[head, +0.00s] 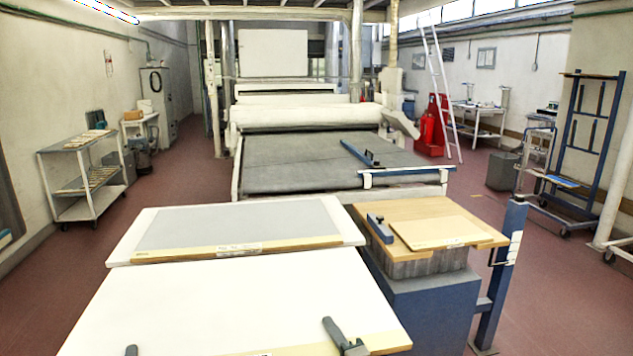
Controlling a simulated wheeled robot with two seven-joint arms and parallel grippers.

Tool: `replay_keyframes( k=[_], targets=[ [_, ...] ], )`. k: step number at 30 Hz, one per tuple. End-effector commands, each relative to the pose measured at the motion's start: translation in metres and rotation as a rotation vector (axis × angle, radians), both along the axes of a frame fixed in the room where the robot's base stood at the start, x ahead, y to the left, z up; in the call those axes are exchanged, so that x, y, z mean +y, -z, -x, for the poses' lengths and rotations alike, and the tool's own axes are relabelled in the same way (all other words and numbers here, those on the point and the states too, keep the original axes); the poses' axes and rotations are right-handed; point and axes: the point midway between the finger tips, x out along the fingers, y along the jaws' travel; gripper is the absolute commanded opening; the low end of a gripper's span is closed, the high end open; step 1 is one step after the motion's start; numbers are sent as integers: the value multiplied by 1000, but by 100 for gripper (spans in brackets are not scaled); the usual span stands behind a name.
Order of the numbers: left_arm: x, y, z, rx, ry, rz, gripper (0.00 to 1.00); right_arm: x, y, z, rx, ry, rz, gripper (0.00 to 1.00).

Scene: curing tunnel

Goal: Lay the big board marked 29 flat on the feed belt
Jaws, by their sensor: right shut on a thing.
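A big white board (230,300) with a cream strip along its near edge fills the foreground. A label at its near edge is cut off by the frame, so I cannot read its number. My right gripper (345,340) is shut on this board's near edge, right of centre. Only a dark tip of my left gripper (131,350) shows at the bottom edge; its jaws are hidden. The feed belt (290,165) is a wide dark grey surface beyond, in front of a white roller. Its middle is bare.
A second board with a grey panel (240,225) and a label lies beyond the white one. To the right, a wood-topped stand (390,210) bears a thin board (440,232) and a blue block (380,228). A blue bar (360,153) lies on the belt's right side.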

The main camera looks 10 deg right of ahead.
Motion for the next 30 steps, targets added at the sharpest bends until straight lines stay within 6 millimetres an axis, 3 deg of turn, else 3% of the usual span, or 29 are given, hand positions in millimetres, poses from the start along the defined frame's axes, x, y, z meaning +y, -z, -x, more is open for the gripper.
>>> replay_keyframes(
  k=[1, 3, 21, 30],
  targets=[
    [0, -18, -1, -12, 2, -1, 0, 0, -20, -1, -16, -2, -1, 0],
    [0, -26, -1, -12, 2, -1, 0, 0, -27, -1, -16, -2, -1, 0],
    [0, -88, -1, -12, 2, -1, 0, 0, -89, -1, -16, -2, -1, 0],
    [0, -107, -1, -12, 2, -1, 0, 0, -108, -1, -15, -2, -1, 0]
  ],
)
